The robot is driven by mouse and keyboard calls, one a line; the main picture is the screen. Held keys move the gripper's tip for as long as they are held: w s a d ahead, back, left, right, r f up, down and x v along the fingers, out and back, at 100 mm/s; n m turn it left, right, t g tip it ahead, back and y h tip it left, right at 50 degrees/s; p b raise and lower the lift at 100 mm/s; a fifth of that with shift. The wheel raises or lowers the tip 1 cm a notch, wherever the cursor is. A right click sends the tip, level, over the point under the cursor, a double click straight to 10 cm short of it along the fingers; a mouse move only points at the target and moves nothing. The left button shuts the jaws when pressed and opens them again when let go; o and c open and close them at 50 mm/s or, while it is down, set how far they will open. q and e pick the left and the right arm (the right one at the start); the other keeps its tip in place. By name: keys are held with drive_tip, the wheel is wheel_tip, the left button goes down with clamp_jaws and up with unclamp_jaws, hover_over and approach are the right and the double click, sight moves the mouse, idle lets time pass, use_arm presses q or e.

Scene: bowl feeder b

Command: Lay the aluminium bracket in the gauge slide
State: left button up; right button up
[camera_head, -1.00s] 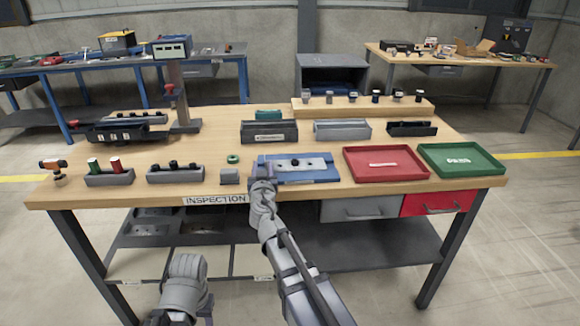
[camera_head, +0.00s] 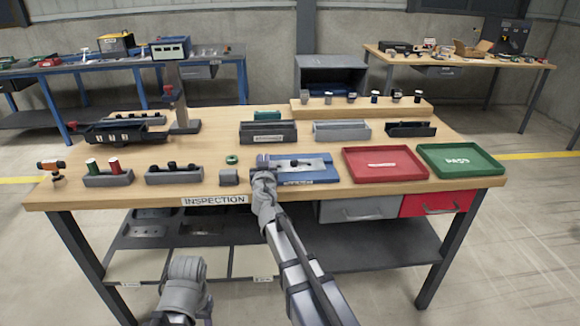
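A blue fixture (camera_head: 325,177) lies near the front edge of the bench, left of the red tray. I take it for the gauge slide. A flat silvery-grey piece with dark spots (camera_head: 313,162) lies along its top; I cannot tell for sure whether it is the aluminium bracket or part of the fixture. My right gripper (camera_head: 264,160) is at the fixture's left end, seen from behind. Its fingers are too small and hidden to tell whether they are open or hold anything. Of my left arm only grey links show low down; its gripper is not in view.
A small grey block (camera_head: 229,178) and a green ring (camera_head: 232,159) lie left of the fixture. A red tray (camera_head: 347,166) and a green tray (camera_head: 430,164) stand to the right. Grey bins (camera_head: 342,132) and a raised wooden shelf (camera_head: 440,107) are behind.

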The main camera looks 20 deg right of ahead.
clamp_jaws()
idle(1.0)
drive_tip(key=shift+r, duration=0.1)
wheel_tip(320, 180, up, 16)
drive_tip(key=p, duration=1.6)
drive_tip(key=f+b, duration=1.5)
drive_tip(key=f, duration=0.1)
drive_tip(key=shift+d+b, duration=0.3)
drive_tip(key=shift+b, duration=0.05)
